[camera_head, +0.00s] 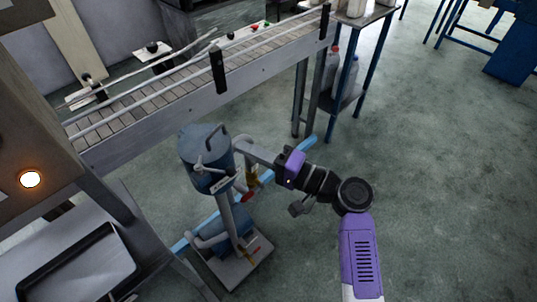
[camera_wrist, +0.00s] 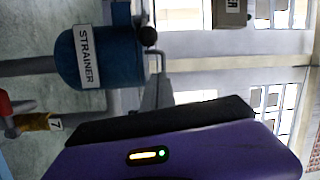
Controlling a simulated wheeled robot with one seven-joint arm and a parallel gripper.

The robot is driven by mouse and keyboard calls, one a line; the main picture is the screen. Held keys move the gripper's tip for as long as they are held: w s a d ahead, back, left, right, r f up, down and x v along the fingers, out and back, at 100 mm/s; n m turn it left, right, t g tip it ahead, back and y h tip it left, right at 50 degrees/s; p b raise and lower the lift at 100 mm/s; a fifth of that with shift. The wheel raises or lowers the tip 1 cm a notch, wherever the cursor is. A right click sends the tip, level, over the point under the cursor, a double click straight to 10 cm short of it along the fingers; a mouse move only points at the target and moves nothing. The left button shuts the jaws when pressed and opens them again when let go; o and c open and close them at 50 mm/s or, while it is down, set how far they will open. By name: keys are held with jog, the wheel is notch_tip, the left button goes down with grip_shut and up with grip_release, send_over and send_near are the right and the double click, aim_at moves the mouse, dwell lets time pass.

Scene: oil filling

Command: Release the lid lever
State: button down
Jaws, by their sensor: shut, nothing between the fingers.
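The blue strainer (camera_head: 199,178) stands upright on its cart, with a lid on top. A bent grey handle (camera_head: 213,134) rises at the lid, and a thin light lever (camera_head: 199,164) shows on the vessel's near side. My gripper (camera_head: 241,146) is shut, just right of the strainer's top; I cannot tell whether it touches the handle. In the wrist view the strainer (camera_wrist: 112,68) lies sideways with its label showing. A black ball knob (camera_wrist: 148,36) and a bent grey rod (camera_wrist: 160,58) show near the grey fingers (camera_wrist: 157,94).
A conveyor (camera_head: 180,88) runs just behind the strainer. A red-handled valve (camera_head: 249,197) is below my gripper. A metal sink (camera_head: 82,262) is at lower left, and a shelf with bottles (camera_head: 347,75) is at the back. Open floor (camera_head: 440,170) lies to the right.

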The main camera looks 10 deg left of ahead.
jog(key=shift+s+a+f+p, duration=0.15)
jog(key=shift+s+p, duration=0.1)
jog(key=shift+s, duration=0.4)
jog(key=shift+s+f+p, duration=0.1)
jog(key=shift+s+p, duration=0.1)
jog(key=shift+s, duration=0.4)
jog(key=shift+s+a+f+p, duration=0.15)
jog(key=shift+s+p, duration=0.1)
jog(key=shift+s, duration=0.4)
jog(key=shift+s+d+t, duration=0.1)
jog(key=shift+t, duration=0.2)
